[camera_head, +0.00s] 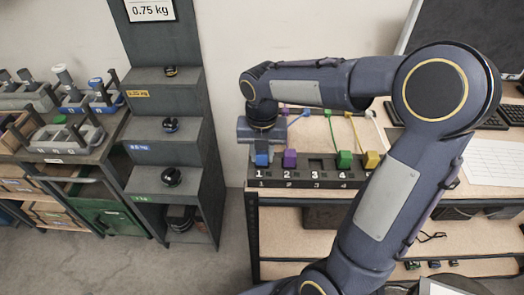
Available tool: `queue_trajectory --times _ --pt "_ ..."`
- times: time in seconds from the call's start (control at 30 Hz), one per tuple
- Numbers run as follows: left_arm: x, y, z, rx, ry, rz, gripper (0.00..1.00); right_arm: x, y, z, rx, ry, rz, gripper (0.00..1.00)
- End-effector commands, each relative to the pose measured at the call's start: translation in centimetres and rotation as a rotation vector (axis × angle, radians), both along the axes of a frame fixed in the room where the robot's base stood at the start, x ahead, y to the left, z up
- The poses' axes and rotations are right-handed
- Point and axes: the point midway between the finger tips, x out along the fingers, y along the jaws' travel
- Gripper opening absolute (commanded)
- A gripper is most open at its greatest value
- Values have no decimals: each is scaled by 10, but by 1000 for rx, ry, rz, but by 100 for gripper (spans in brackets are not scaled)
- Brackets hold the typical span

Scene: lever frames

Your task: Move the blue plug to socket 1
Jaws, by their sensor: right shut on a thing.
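The blue plug (262,159) is at socket 1, the leftmost place of the dark socket strip (315,182) on the bench. My right gripper (261,148) points down from above and is shut on the blue plug. I cannot tell whether the plug is fully seated. A purple plug (290,158) stands at socket 2. Socket 3 (316,168) has no plug. A green plug (344,159) is at socket 4, and a yellow plug (371,160) is to its right. My right arm hides the right end of the strip. My left gripper is not in view.
Coloured cables (329,122) run back across the bench top (318,138). A keyboard (488,114) and paper (490,158) lie at the right. A dark stepped stand (170,147) with small weights stands left of the bench, with a floor gap between.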

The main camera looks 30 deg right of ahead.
Motion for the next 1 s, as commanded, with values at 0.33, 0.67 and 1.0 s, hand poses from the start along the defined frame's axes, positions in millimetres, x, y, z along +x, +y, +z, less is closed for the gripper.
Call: queue_trajectory --times 0.33,0.67,1.0 --pt "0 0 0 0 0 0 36 0 0 0 0 0 0 4" --pt "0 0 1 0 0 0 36 0 0 -3 0 0 0 4" --pt "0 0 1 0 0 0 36 0 0 -3 0 0 0 44"
